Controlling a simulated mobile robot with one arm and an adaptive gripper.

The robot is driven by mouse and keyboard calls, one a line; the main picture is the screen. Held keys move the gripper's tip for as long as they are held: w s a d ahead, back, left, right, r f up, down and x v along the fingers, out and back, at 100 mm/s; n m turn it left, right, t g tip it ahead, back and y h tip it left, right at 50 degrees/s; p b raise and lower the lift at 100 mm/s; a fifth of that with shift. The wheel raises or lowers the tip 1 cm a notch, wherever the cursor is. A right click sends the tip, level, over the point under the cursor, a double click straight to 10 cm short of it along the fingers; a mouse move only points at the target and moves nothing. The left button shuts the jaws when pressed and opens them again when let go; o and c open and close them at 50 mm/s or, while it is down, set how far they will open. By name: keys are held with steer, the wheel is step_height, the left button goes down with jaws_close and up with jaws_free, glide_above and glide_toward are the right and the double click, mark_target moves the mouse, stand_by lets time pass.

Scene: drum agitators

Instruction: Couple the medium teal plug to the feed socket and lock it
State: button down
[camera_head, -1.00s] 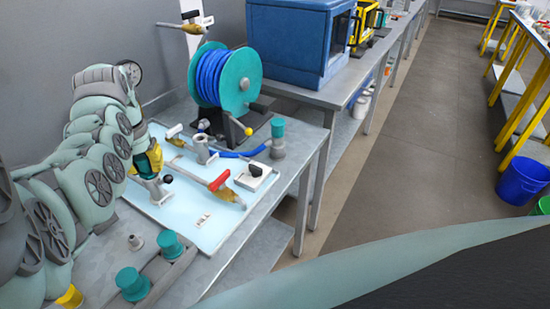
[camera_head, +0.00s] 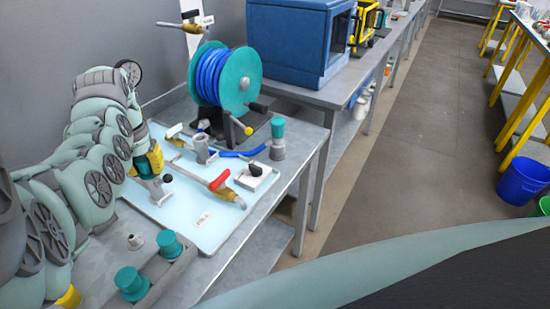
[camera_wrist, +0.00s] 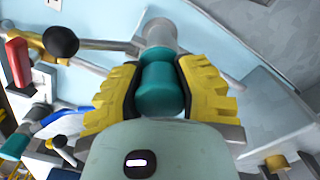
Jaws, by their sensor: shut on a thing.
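My gripper (camera_wrist: 158,88) has yellow fingers shut on a teal plug (camera_wrist: 160,90) in the wrist view. In the head view my gripper (camera_head: 150,163) is low over the left part of the pale blue board, and its fingers largely hide the plug. A grey cylindrical socket (camera_wrist: 160,35) is directly in line with the plug's far end, apparently touching it. Whether the plug is fully seated is unclear. A lever with a black ball knob (camera_wrist: 61,41) sticks out sideways beside this socket; the knob also shows in the head view (camera_head: 168,178).
Another grey upright fitting (camera_head: 201,150) and a red-handled valve (camera_head: 219,181) stand on the board (camera_head: 185,222). A teal-capped plug (camera_head: 278,138) is at the right edge. Two teal pieces (camera_head: 131,281) (camera_head: 169,243) sit at the front. A blue hose reel (camera_head: 225,78) stands behind.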

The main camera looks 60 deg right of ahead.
steer(key=shift+c, duration=2.1)
jaws_free()
steer(key=shift+r+p, duration=1.8)
steer(key=shift+r, duration=2.1)
